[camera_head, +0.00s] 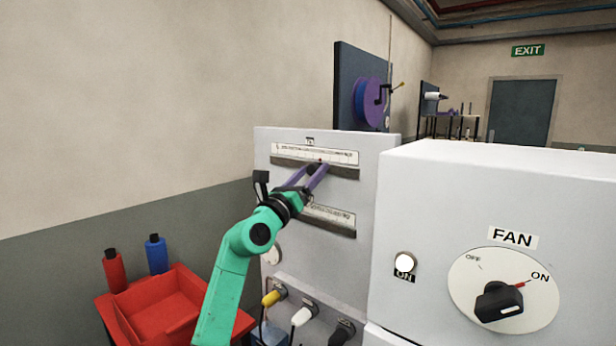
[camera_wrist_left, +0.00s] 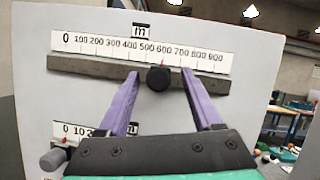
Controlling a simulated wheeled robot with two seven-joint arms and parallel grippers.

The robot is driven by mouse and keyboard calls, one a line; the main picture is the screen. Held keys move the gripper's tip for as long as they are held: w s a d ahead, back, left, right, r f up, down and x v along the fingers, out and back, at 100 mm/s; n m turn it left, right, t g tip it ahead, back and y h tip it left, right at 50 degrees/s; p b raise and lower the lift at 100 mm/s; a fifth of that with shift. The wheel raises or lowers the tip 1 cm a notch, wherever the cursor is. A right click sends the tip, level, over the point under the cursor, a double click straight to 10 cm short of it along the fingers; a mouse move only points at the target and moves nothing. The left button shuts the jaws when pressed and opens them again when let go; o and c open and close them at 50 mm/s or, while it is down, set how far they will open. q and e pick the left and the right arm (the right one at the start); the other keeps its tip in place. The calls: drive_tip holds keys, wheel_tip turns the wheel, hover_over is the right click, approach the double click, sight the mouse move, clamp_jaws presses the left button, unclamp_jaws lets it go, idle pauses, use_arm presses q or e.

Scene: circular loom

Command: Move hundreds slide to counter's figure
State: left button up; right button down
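The hundreds slide has a round black knob (camera_wrist_left: 158,78) on a dark rail under the upper scale (camera_wrist_left: 140,46), marked 0 to 900. Its red pointer is near 600. In the head view this scale (camera_head: 315,153) is on the upper part of a grey panel. My left gripper (camera_wrist_left: 161,74) is open, its purple fingers on either side of the knob with gaps visible. It also shows in the head view (camera_head: 316,167). The lower slide's knob (camera_wrist_left: 53,158) is at its scale's left end; my gripper hides part of that scale. I see no readable counter figure. My right gripper is not in view.
A white cabinet with a FAN dial (camera_head: 505,290) stands to the right of the panel. Yellow, white and black plugs (camera_head: 300,316) stick out below. A red bin (camera_head: 160,305) is at lower left. A purple reel with a crank (camera_head: 370,100) is behind the panel.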

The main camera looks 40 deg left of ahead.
use_arm(q)
drive_tip(key=shift+s+f, duration=0.2)
drive_tip(key=b+v, duration=0.6)
drive_tip(key=v, duration=0.8)
drive_tip(key=shift+b, duration=0.3)
idle(0.3)
